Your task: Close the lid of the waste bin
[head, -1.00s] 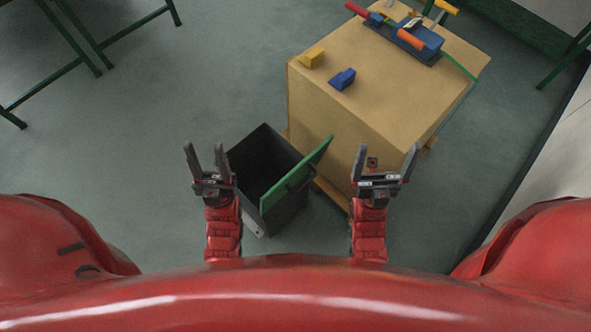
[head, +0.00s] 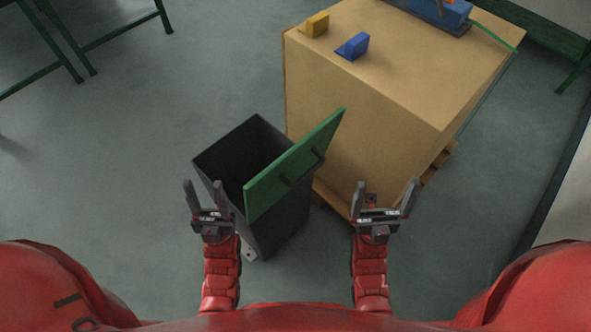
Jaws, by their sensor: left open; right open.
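The waste bin (head: 218,158) is dark, open-topped and stands on the floor just ahead of me. Its green lid (head: 292,165) is raised and stands up along the bin's right edge, with a dark handle on its outer face. My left gripper (head: 204,193) is open and empty, in front of the bin's near left side in the picture; I cannot tell if it touches. My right gripper (head: 387,197) is open and empty, to the right of the lid and apart from it.
A large wooden crate (head: 365,115) on a pallet (head: 437,168) stands close behind and right of the bin. On it lie a yellow block (head: 317,24), a blue block (head: 353,47) and a blue device (head: 450,14). Floor at left is clear; green-legged frames (head: 125,31) stand far left.

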